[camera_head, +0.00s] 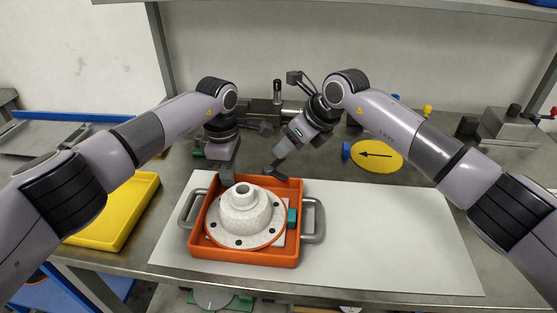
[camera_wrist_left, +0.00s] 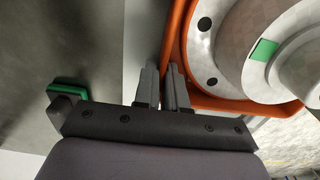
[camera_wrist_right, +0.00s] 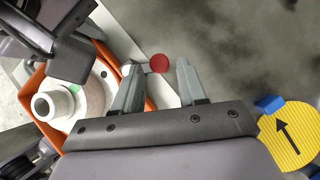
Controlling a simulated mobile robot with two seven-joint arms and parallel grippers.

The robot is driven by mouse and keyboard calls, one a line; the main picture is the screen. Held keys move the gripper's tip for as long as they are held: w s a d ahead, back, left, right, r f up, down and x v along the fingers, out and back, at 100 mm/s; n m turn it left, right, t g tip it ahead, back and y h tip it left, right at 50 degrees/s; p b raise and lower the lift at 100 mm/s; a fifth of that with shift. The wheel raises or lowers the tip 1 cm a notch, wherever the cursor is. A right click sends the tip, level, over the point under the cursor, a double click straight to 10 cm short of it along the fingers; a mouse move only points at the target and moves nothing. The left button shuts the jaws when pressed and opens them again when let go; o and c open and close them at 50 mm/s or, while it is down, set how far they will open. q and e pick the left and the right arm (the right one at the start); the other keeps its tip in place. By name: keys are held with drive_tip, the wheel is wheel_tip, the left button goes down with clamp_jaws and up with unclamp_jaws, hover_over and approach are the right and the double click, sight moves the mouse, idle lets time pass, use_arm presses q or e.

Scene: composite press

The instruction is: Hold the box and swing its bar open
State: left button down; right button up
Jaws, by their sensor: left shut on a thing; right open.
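The orange box (camera_head: 285,257) stands on the white sheet and holds a white flanged part (camera_head: 241,212). My left gripper (camera_head: 226,180) is shut on the box's back wall, left of its middle; the wall also shows at its fingers in the left wrist view (camera_wrist_left: 170,50). My right gripper (camera_head: 274,171) is open above the back right corner of the box. In the right wrist view, a pale bar with a red round end (camera_wrist_right: 160,63) lies between and beyond its fingers. I cannot tell whether they touch it. The red end is not visible in the head view.
Grey handles (camera_head: 317,220) stick out at the box's sides, and a teal block (camera_head: 292,217) sits at its right wall. A yellow tray (camera_head: 120,215) is at left. A yellow disc with an arrow (camera_head: 378,156) lies behind. The white sheet (camera_head: 400,240) is clear at right.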

drive_tip(key=shift+x, duration=0.95)
clamp_jaws()
drive_tip(key=shift+w+a+n+g+y, duration=0.2)
drive_tip(key=shift+n+g, duration=0.1)
drive_tip(key=shift+n, duration=0.3)
drive_tip(key=shift+w+a+n+g+y, duration=0.2)
drive_tip(key=shift+n+g, duration=0.1)
drive_tip(key=shift+n, duration=0.3)
drive_tip(key=shift+w+a+n+g, duration=0.15)
drive_tip(key=shift+a+n+g, duration=0.15)
drive_tip(key=shift+n, duration=0.3)
drive_tip(key=shift+r, duration=0.1)
drive_tip(key=shift+o, duration=1.2)
unclamp_jaws()
